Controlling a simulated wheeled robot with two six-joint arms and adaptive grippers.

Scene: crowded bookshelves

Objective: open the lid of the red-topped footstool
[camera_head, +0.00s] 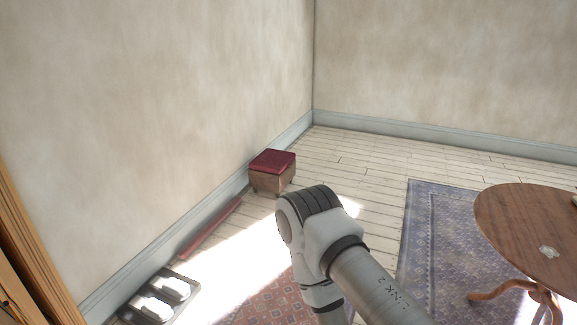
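The footstool (273,181) stands on the floor against the left wall, a little left of the picture's middle. It has a dark red top (272,161) and a brown box body. The lid looks shut, lying flat on the body. One of my arms comes in from the bottom right, and its bent links are in front of and below the footstool in the picture. Neither gripper's fingers show in this view.
A round wooden table (520,225) stands at the right on a blue patterned rug (440,250). A reddish patterned rug (268,303) lies at the bottom. A dark rack-like object (183,276) and a long red object (211,228) lie along the left wall. White floorboards behind the footstool are clear.

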